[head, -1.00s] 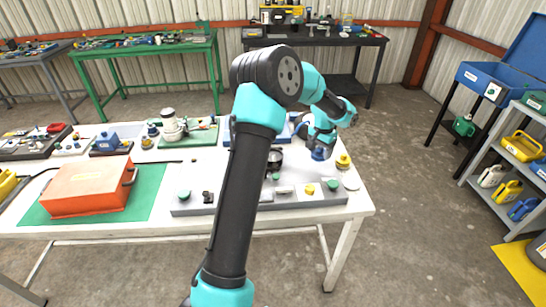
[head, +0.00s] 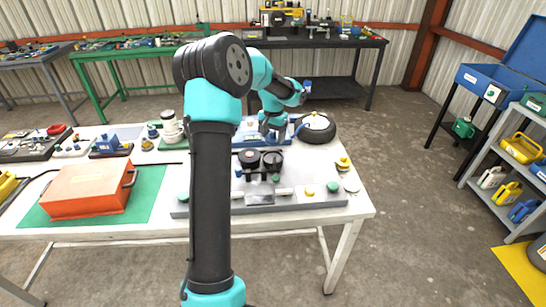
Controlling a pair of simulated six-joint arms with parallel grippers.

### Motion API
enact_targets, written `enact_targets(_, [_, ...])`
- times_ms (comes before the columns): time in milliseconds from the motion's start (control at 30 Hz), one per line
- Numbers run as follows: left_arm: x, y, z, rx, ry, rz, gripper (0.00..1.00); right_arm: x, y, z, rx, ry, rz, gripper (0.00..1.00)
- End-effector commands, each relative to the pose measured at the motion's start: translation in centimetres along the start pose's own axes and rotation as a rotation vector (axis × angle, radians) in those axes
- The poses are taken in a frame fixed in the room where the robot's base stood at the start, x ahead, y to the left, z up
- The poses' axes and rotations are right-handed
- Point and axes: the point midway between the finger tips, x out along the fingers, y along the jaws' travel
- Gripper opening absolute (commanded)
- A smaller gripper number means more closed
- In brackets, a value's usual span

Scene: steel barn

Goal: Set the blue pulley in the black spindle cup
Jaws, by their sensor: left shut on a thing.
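My left gripper (head: 271,137) is at the back of the grey board, above and just behind two round black cups. It is shut on a small blue piece, which looks like the blue pulley; the gripper and its small size in view make its outline hard to tell. One black cup (head: 249,158) stands at the left and another (head: 273,160) at the right, close together on the grey board (head: 320,200). I cannot tell which is the spindle cup. The held piece appears apart from both cups. My right gripper does not show.
A black tyre-like ring with a white top (head: 315,127) stands at the table's back right. Yellow and green knobs sit on the grey board. An orange case (head: 88,190) lies on a green mat at the left. My left arm hides part of the table's middle.

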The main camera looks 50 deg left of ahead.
Motion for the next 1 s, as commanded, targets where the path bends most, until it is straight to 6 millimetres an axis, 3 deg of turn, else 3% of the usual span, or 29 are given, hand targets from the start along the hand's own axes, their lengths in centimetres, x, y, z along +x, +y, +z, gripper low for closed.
enact_targets(233, [3.2, 0.0, 0.1, 0.000, -0.003, 0.001, 0.39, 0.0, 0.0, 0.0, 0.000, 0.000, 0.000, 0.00])
enact_targets(633, [3.9, 0.0, 0.0, 0.000, -0.001, 0.000, 0.39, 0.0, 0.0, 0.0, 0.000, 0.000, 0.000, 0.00])
enact_targets(1000, [7.6, 0.0, 0.0, 0.000, 0.000, 0.000, 0.39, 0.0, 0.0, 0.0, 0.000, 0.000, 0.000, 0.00])
